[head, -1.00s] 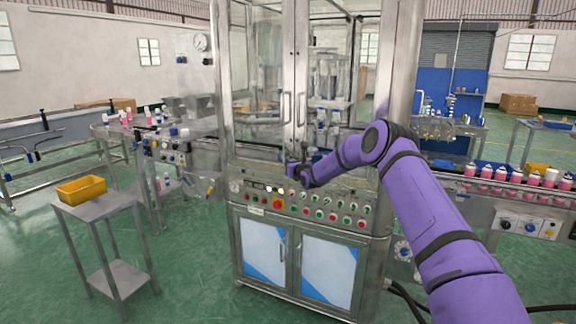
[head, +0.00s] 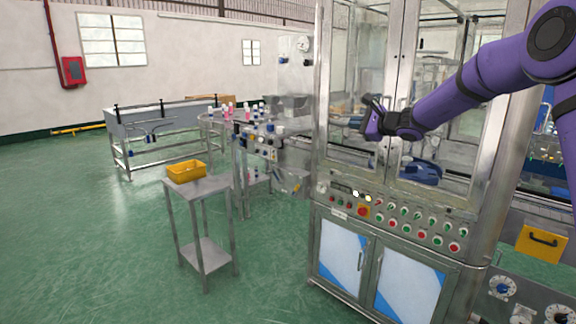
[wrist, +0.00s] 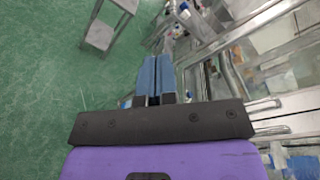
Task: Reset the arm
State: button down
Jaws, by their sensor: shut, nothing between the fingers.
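My purple arm reaches in from the right in the head view, raised in front of the crimping machine's glass doors (head: 392,70). My gripper (head: 362,118) is at the arm's left end, above the machine's button panel (head: 405,218). In the wrist view, the two blue fingers of my gripper (wrist: 155,82) lie side by side, shut and empty. Part of the glass and the door handles is hidden behind my arm.
A yellow bin (head: 187,171) sits on a small steel stand (head: 205,188) at the left. A round table (head: 240,119) with cans is behind it. A yellow drawer-like box (head: 540,244) is at the right. Green floor is clear at left.

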jog(key=s+a+r+n+g+h, duration=0.1)
jog(key=s+r+n+g, duration=0.15)
jog(key=s, duration=0.65)
jog(key=s+a+r+n+g+h, duration=0.15)
jog(key=s+n, duration=0.25)
jog(key=s, duration=0.5)
jog(key=s+a+r+n+g, duration=0.15)
jog(key=s+n, duration=0.25)
jog(key=s, duration=0.5)
jog(key=s+d+f+n+h, duration=0.2)
jog(key=s+d+h, duration=0.1)
jog(key=s, duration=0.7)
jog(key=s+d+f+n+g+h, duration=0.1)
jog(key=s+d+f+n+h, duration=0.1)
jog(key=s+d, duration=0.4)
jog(key=s+d+f+n+h, duration=0.2)
jog(key=s+d+h, duration=0.1)
jog(key=s, duration=1)
jog(key=shift+s+d+f+n+h, duration=0.25)
jog(key=shift+s+d+n+h, duration=0.1)
jog(key=shift+d, duration=0.3)
